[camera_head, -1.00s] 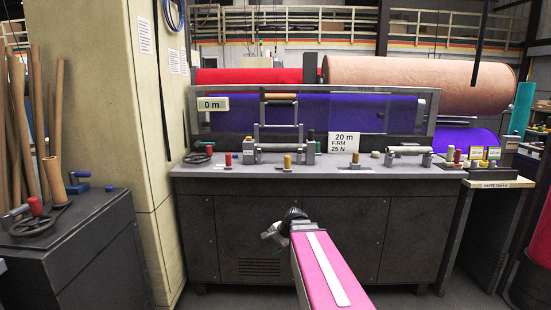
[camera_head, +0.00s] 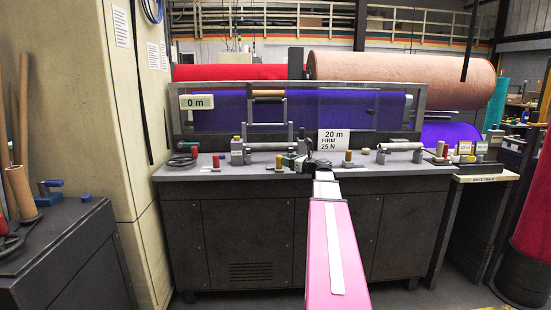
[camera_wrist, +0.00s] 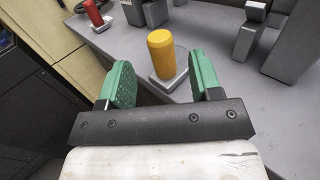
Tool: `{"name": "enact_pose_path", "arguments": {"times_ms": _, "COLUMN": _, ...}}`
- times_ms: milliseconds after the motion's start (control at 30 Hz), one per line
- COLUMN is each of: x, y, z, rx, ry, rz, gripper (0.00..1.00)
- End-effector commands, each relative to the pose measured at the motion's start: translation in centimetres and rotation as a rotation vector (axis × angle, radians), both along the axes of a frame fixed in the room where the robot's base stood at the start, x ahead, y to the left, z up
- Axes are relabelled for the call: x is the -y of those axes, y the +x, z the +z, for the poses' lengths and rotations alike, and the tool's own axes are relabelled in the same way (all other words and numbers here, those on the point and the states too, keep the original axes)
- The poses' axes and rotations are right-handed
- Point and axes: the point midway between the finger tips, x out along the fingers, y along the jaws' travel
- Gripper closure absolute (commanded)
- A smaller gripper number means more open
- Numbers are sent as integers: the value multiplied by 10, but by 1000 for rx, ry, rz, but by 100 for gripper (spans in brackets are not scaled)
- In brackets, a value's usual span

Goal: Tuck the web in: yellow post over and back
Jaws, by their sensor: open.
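The yellow post (camera_wrist: 161,53) stands upright on a small grey base on the counter in the wrist view. It also shows in the head view (camera_head: 279,161), left of my gripper (camera_head: 297,160). In the wrist view my gripper (camera_wrist: 162,70) is open and empty, its green fingers to either side of the post in the picture. The post's top appears just beyond the fingertips, with no contact visible. The purple felt web (camera_head: 225,112) hangs behind the counter in the machine's frame. My arm hides part of the counter front.
A red post (camera_head: 216,161) stands left of the yellow one; it shows in the wrist view (camera_wrist: 94,13). An amber post (camera_head: 348,157) stands to the right. Metal roller brackets (camera_head: 265,147) and a "20 m FIRM 25 N" sign (camera_head: 334,142) are close behind.

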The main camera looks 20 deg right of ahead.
Motion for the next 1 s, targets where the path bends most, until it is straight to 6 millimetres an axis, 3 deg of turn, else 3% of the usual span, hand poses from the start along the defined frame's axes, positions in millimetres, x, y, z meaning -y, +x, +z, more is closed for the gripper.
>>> {"name": "enact_pose_path", "arguments": {"times_ms": 200, "x": -19, "y": 38, "z": 0, "rx": 0, "ry": -2, "rz": 3, "gripper": 42}}
{"name": "enact_pose_path", "arguments": {"times_ms": 400, "x": -32, "y": 61, "z": 0, "rx": -1, "ry": -3, "rz": 2, "gripper": 42}}
{"name": "enact_pose_path", "arguments": {"times_ms": 867, "x": -40, "y": 71, "z": -1, "rx": 0, "ry": -4, "rz": 0, "gripper": 42}}
{"name": "enact_pose_path", "arguments": {"times_ms": 900, "x": -40, "y": 71, "z": -1, "rx": 0, "ry": -4, "rz": 1, "gripper": 45}}
{"name": "enact_pose_path", "arguments": {"times_ms": 1000, "x": -40, "y": 71, "z": -1, "rx": 0, "ry": -4, "rz": 1, "gripper": 77}}
